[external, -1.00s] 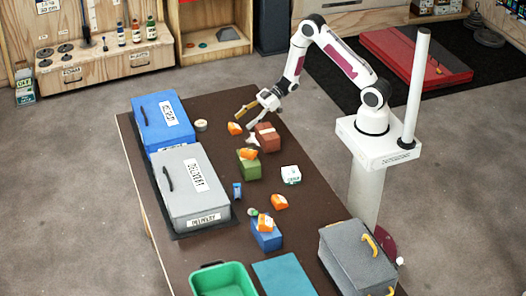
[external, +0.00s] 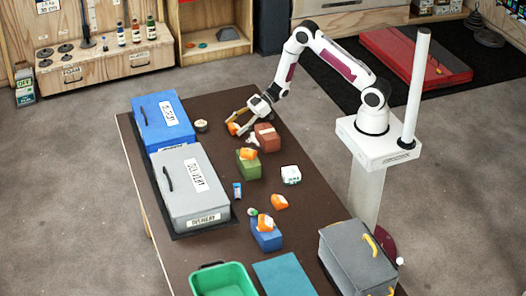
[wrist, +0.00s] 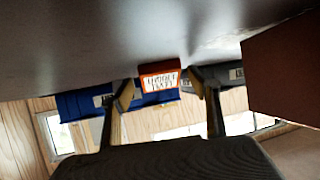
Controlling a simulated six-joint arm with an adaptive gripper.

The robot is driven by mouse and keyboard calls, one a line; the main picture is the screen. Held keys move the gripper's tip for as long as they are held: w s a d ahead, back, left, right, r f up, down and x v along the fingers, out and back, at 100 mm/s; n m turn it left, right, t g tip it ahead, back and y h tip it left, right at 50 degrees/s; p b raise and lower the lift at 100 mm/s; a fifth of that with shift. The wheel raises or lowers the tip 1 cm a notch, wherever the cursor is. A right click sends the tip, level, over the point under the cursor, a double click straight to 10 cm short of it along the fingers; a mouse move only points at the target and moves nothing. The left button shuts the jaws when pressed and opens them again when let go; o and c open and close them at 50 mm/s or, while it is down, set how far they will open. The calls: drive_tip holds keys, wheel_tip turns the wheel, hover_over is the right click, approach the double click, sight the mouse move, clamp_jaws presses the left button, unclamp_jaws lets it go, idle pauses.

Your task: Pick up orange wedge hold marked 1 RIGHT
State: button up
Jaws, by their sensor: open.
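An orange hold (external: 232,128) lies on the brown table near its far end. My gripper (external: 238,124) is low beside it, with its fingers open. In the wrist view the hold (wrist: 159,68) shows a white label, whose text I cannot read surely, between and just beyond the open fingertips (wrist: 160,88). Other orange holds are on the green block (external: 248,153), on the table (external: 279,201) and on the blue block (external: 265,222). Their markings are too small to read in the external view.
A red-brown block (external: 267,138) stands close to the right of my gripper. Blue (external: 162,122) and grey (external: 190,187) cases line the left side. A small round item (external: 201,126) lies to the left. A white box (external: 291,175) and a green bin (external: 222,280) stand nearer.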

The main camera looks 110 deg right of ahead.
drive_tip(key=shift+w+f, duration=0.15)
drive_tip(key=shift+w, duration=0.15)
drive_tip(key=c, duration=1.3)
